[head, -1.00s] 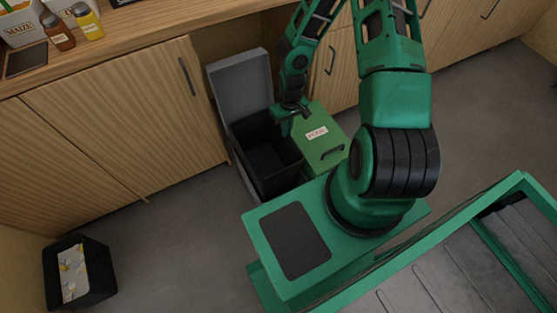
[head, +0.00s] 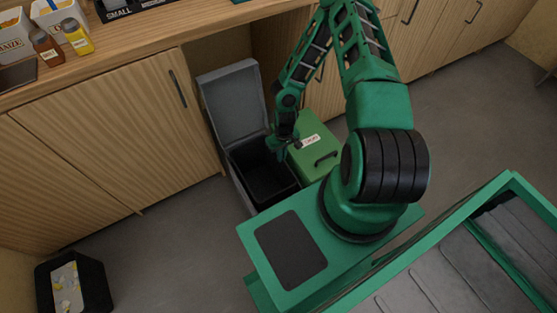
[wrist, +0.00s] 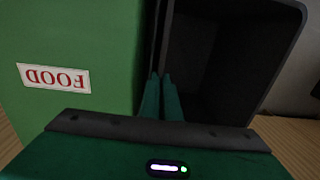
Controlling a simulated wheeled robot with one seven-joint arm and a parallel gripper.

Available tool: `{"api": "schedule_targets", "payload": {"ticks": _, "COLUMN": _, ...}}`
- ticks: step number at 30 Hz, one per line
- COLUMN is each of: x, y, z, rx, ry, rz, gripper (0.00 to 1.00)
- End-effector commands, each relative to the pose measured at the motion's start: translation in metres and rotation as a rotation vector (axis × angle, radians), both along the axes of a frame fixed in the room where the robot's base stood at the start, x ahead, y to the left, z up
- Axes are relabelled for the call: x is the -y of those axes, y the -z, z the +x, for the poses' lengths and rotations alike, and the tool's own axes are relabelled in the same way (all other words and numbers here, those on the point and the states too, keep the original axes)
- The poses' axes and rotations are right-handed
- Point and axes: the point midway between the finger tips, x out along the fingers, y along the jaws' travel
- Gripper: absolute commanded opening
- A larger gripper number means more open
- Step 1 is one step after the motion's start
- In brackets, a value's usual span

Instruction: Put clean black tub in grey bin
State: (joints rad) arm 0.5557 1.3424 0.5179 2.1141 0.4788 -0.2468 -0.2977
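The grey bin (head: 233,103) stands in the gap under the counter with its lid raised. Its inside is black and looks empty in the head view. My gripper (head: 283,152) is over the bin's right edge, next to the green food bin. In the wrist view the two green fingertips (wrist: 161,80) are close together with nothing seen between them, and the dark opening of the grey bin (wrist: 287,60) lies just beyond. I cannot make out a separate clean black tub in either view.
A green lidded bin (head: 318,130) labelled FOOD, also in the wrist view (wrist: 60,30), stands against the grey bin's right side. A black container (head: 98,285) with pale scraps is on the floor at lower left. Bottles and cartons stand on the counter (head: 150,45).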

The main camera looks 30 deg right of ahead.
Motion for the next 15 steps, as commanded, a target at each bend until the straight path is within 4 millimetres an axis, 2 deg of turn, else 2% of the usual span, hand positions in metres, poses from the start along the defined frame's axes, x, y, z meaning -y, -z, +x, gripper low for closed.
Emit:
{"api": "schedule_targets", "payload": {"ticks": 5, "x": 0.0, "y": 0.021, "z": 0.0, "rx": 0.0, "ry": 0.002, "rz": 0.001, "gripper": 0.0}}
{"api": "schedule_targets", "payload": {"ticks": 15, "x": 0.0, "y": 0.024, "z": 0.0, "rx": 0.0, "ry": 0.0, "rz": 0.0, "gripper": 0.0}}
